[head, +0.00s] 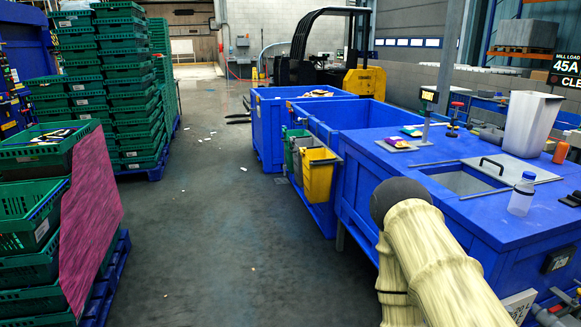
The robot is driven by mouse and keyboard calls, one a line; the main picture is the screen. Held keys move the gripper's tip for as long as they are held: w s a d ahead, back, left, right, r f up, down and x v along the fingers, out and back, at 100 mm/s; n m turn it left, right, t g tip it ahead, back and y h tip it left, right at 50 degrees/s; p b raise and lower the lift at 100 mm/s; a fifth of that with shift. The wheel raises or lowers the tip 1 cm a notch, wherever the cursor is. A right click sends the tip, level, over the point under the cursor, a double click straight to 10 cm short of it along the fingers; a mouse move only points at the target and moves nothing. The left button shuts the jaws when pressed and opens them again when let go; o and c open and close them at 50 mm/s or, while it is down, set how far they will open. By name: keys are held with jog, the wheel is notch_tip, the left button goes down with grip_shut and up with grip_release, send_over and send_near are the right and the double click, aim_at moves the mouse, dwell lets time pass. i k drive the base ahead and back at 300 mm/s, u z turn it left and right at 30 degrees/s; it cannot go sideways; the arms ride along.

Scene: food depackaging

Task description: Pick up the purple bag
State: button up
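A large purple-magenta sheet-like thing (90,215) hangs over the side of the green crates at the left; I cannot tell whether it is a bag. A small packet with purple and yellow colours (412,131) lies on a small scale (397,144) on the blue workbench at the right; it is too small to tell if it is a bag. My cream-sleeved arm bends at a dark grey joint at the lower right, in front of the bench. My gripper is not in view.
Green crates (30,215) are stacked at the left, with taller stacks (128,85) behind. The blue workbench (385,180) carries a bottle (521,196) and a white bin (530,122). Blue bins (275,125) and a yellow bin (318,177) stand beyond. The aisle floor (215,230) is mostly clear.

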aim_at(395, 140)
jog(key=u, duration=0.5)
jog(key=i, duration=3.05)
jog(key=z, duration=1.45)
jog(key=i, duration=0.65)
jog(key=z, duration=0.5)
